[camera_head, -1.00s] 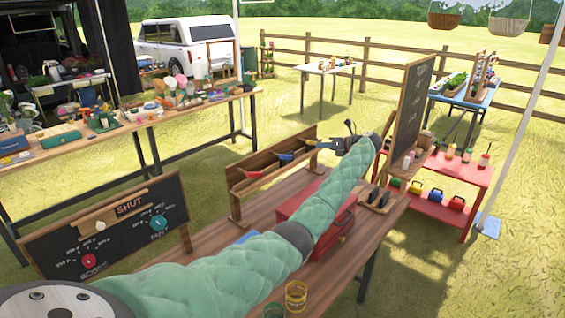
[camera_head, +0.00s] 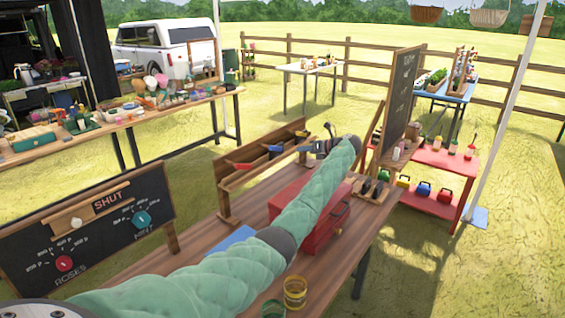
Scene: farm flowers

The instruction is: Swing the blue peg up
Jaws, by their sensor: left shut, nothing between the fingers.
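A long wooden rack (camera_head: 228,181) stands on the brown table, with a few coloured pegs along its front. The blue peg (camera_head: 275,148) is near the middle, looking roughly level and sticking out from the rack. A red peg (camera_head: 243,166) is to its left. My left arm, in a green quilted sleeve, reaches across from the lower left. My left gripper (camera_head: 314,147) is small and dark near the rack's right end, to the right of the blue peg and apart from it. It looks shut and empty. My right gripper is out of view.
A red toolbox (camera_head: 322,229) sits under my left arm. A chalkboard with dials and a "SHUT" sign (camera_head: 108,202) stands at the left. Another chalkboard (camera_head: 398,95) rises right of my gripper. Glass jars (camera_head: 295,291) stand at the front edge.

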